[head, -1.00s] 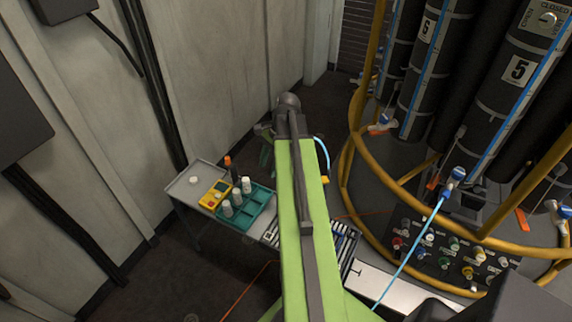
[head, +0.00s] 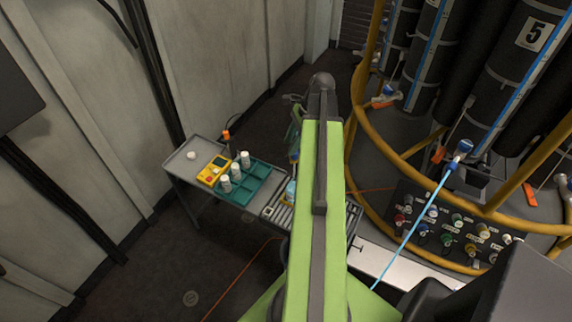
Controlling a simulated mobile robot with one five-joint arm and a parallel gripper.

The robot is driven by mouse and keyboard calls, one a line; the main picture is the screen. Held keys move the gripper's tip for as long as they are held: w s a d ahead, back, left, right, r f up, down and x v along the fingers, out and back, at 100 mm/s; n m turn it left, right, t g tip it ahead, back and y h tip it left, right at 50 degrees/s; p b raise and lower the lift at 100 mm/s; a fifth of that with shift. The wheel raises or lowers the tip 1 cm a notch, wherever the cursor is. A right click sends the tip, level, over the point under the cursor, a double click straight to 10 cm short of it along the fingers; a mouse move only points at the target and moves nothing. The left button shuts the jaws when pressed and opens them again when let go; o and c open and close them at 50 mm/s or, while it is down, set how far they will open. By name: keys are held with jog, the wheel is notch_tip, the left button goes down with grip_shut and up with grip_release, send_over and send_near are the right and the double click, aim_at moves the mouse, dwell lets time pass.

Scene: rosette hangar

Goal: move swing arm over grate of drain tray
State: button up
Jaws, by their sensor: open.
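The drain tray (head: 269,212) with its slatted grate sits at the right end of a grey bench. The grate shows on both sides of my green arm, which covers its middle. A small blue and white object (head: 291,190) shows at the grate's left part, close beside my arm; I cannot tell what it is. I cannot make out the swing arm; it may be behind my arm. My arm reaches out over the bench. Its far end is mostly hidden behind its own link, and I cannot see the gripper's jaws.
The grey bench (head: 184,168) also bears a yellow meter (head: 213,170) and a teal rack (head: 252,187) with several white bottles. A ring of yellow rails (head: 408,170) with black cylinders and a valve panel (head: 455,225) stands at right. A blue hose (head: 408,240) crosses nearby.

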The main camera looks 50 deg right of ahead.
aim_at(283, 159)
jog(key=b+x, duration=0.4)
jog(key=x, duration=0.3)
jog(key=shift+b, duration=0.4)
grip_shut()
jog(key=shift+d+r, duration=0.1)
dwell(0.6)
